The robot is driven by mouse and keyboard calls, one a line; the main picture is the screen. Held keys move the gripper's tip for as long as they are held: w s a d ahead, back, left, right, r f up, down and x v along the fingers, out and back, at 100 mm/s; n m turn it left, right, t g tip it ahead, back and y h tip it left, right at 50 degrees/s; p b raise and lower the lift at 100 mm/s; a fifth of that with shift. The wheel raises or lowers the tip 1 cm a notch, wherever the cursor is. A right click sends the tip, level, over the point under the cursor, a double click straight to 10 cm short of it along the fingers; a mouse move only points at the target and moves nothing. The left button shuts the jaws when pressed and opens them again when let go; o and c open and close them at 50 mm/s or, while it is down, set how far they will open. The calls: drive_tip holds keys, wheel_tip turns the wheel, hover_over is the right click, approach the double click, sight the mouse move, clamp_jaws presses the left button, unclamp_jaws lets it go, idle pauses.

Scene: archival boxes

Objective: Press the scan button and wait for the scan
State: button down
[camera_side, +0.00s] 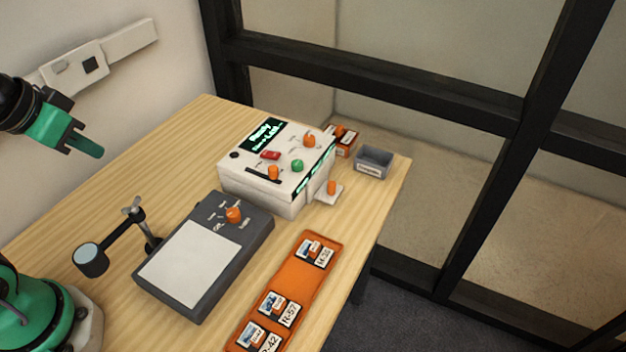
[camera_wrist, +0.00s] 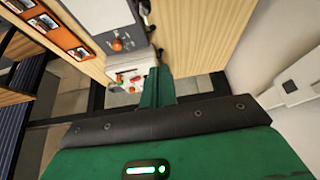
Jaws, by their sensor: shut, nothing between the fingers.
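The white scanner box (camera_side: 262,190) stands near the far end of the wooden table. The button labels are too small to read. My gripper (camera_side: 98,152) is shut and empty, raised at the far left, well apart from the box. In the wrist view my green fingers (camera_wrist: 158,72) partly overlap the view near the scanner box (camera_wrist: 122,80).
A grey light panel (camera_side: 190,255) with an orange knob lies nearer. A jointed stand (camera_side: 122,230) with a round lens is beside it. An orange tray (camera_side: 292,272) holds several labelled slides. A grey bin (camera_side: 373,163) and an orange-topped box (camera_side: 346,145) sit by the table's far edge.

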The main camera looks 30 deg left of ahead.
drive_tip(key=n+t+h, duration=0.3)
drive_tip(key=n, duration=0.2)
hover_over(293, 166)
wheel_tip(293, 166, down, 4)
drive_tip(key=shift+f, duration=0.25)
drive_tip(key=shift+f, duration=0.1)
idle(0.4)
drive_tip(key=shift+f, duration=4.3)
drive_tip(key=shift+f, duration=0.15)
drive_tip(key=shift+f, duration=0.25)
